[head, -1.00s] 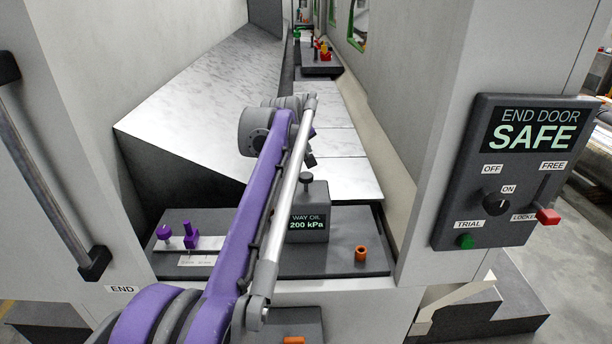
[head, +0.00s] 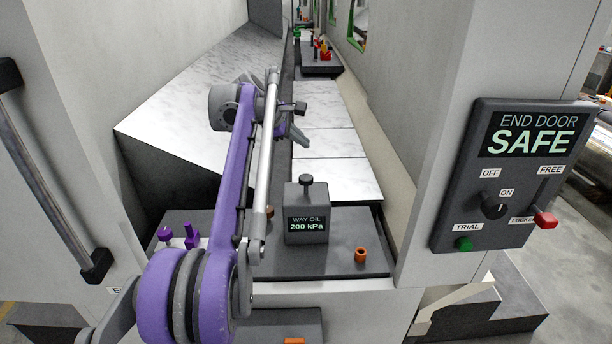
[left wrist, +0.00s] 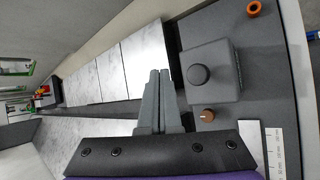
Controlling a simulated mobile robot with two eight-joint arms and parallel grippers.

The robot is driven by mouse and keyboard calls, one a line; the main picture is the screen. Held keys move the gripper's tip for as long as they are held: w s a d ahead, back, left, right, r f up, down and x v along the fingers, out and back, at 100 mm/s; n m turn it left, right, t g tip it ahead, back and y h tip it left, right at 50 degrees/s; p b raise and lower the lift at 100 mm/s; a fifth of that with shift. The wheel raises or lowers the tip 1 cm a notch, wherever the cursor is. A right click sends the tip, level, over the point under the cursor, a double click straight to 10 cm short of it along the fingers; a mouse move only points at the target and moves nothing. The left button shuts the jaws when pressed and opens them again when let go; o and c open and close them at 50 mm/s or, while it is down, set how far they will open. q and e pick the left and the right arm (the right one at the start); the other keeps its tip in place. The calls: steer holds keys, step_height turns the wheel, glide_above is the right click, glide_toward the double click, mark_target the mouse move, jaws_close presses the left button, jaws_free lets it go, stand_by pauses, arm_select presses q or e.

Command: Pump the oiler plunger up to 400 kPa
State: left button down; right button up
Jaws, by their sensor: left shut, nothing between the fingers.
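The oiler is a dark grey block (head: 306,218) on the near deck, and its display reads "WAY OIL 200 kPa". Its plunger (head: 306,181) is a round black knob standing up on top. In the left wrist view the knob (left wrist: 199,74) and the block (left wrist: 212,75) show from above. My left gripper (head: 299,138) is above and beyond the block in the head view, apart from the knob. Its fingers (left wrist: 160,76) are together and empty in the left wrist view, beside the block. My right gripper is not in view.
An orange ring-shaped fitting (head: 361,255) stands on the deck right of the block. A brown knob (left wrist: 208,115) is close beside the block. Purple parts (head: 190,236) stand at the deck's left. A panel (head: 516,175) at right reads "END DOOR SAFE".

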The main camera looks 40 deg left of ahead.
arm_select(q)
steer(key=shift+s+r+n+h, duration=0.1)
steer(key=shift+r+n+h, duration=0.2)
steer(key=shift+r+n, duration=0.3)
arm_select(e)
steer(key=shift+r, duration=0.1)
arm_select(q)
steer(key=shift+f, duration=0.15)
steer(key=b, duration=0.4)
glide_above(302, 178)
steer(key=f, duration=0.7)
steer(key=shift+s+f, duration=0.15)
steer(key=shift+s, duration=0.05)
steer(key=shift+f+b, duration=0.35)
steer(key=shift+f, duration=0.25)
steer(key=shift+w+f, duration=0.1)
steer(key=shift+w, duration=0.05)
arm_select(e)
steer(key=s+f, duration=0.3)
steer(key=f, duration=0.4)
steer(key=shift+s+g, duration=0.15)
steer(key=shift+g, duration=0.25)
arm_select(q)
steer(key=shift+f, duration=0.4)
